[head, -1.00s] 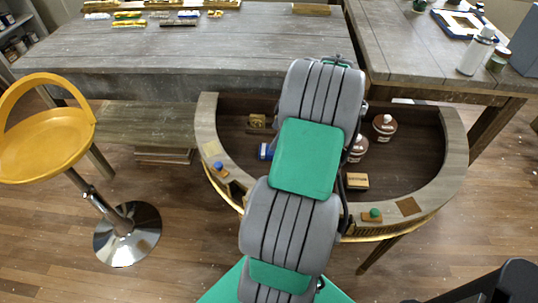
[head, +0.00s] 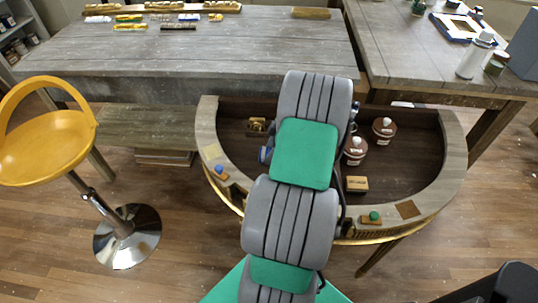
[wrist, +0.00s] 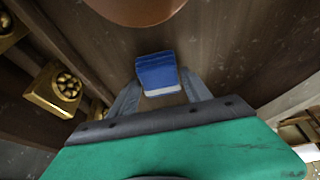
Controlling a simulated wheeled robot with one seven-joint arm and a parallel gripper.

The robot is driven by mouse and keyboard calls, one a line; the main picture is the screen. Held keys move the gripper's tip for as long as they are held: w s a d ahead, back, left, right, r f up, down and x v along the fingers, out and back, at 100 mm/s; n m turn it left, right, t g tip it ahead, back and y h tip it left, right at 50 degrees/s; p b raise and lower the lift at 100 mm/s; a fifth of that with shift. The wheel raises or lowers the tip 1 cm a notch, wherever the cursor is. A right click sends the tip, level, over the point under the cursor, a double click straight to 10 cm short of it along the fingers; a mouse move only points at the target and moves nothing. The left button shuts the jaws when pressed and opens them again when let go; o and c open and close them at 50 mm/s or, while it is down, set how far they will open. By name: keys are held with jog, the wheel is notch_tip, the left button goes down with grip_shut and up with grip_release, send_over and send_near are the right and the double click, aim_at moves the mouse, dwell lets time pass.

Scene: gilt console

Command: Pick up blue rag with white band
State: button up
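The blue rag with a white band (wrist: 158,72) lies on the dark wooden surface in the wrist view, its white band on the near side. In the head view a small part of the rag (head: 264,155) shows at the left edge of my arm, which hides the rest. My gripper (wrist: 161,82) is open in the wrist view, with one grey finger on each side of the rag. I cannot tell whether the fingers touch it. My gripper is hidden behind my arm in the head view.
The curved console (head: 206,135) has a raised rim. Two brown jars with white tops (head: 383,129) (head: 355,150) and a wooden box (head: 357,184) stand right of my arm. A gilt block (wrist: 57,88) is left of my gripper. A yellow stool (head: 45,150) stands at left.

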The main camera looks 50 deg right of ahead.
aim_at(265, 153)
jog(key=c, duration=0.9)
jog(key=shift+r, duration=0.45)
notch_tip(265, 153, up, 3)
jog(key=shift+s+a+f+b, duration=0.1)
jog(key=shift+b, duration=0.2)
jog(key=s+a+r, duration=0.6)
jog(key=s, duration=0.1)
jog(key=s+a+r+b, duration=0.1)
jog(key=s+a+r, duration=0.2)
jog(key=shift+s+r, duration=0.15)
jog(key=shift+s, duration=0.05)
jog(key=o, duration=0.8)
jog(key=shift+d, duration=0.1)
jog(key=c, duration=0.7)
